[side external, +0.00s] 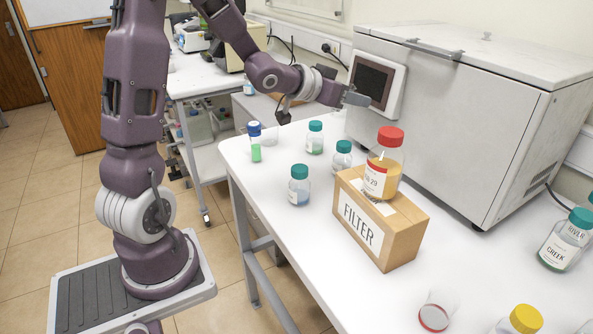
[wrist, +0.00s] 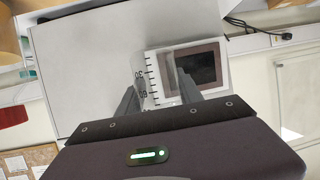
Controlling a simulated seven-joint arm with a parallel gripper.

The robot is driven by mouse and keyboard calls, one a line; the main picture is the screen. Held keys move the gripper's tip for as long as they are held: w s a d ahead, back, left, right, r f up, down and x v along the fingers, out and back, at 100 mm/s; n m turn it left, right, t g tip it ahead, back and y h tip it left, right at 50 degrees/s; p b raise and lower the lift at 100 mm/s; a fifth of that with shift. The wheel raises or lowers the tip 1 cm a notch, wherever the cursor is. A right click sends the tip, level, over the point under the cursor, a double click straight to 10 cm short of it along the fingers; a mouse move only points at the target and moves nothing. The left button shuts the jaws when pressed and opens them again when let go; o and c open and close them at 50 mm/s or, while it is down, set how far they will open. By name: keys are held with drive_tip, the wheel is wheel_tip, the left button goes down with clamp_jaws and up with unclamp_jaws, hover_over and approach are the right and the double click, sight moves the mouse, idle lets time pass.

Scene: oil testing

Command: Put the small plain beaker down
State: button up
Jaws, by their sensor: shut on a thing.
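My gripper (side external: 352,98) is raised in front of the screen of the large white machine, above the far part of the bench. In the wrist view its two fingers (wrist: 158,98) are closed on a clear beaker (wrist: 155,78) with black scale marks. The beaker is see-through and hard to make out in the side view. Another clear beaker (side external: 437,311) with a red bottom stands at the bench's near edge. A clear glass vessel (side external: 270,134) stands at the far end, behind the teal-capped bottles.
The white bench (side external: 350,290) holds a FILTER box (side external: 361,232) with a red-capped jar (side external: 384,165) on top. Several teal-capped bottles (side external: 299,186) and a blue-capped bottle (side external: 255,142) stand around it. The white machine (side external: 455,115) fills the back.

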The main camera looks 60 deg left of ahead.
drive_tip(key=s+a+f, duration=0.3)
drive_tip(key=a+f, duration=0.7)
drive_tip(key=a, duration=0.2)
drive_tip(key=f, duration=0.7)
drive_tip(key=s+f, duration=0.1)
drive_tip(key=f, duration=0.3)
drive_tip(key=shift+a, duration=0.4)
drive_tip(key=shift+f, duration=0.1)
drive_tip(key=o, duration=1.4)
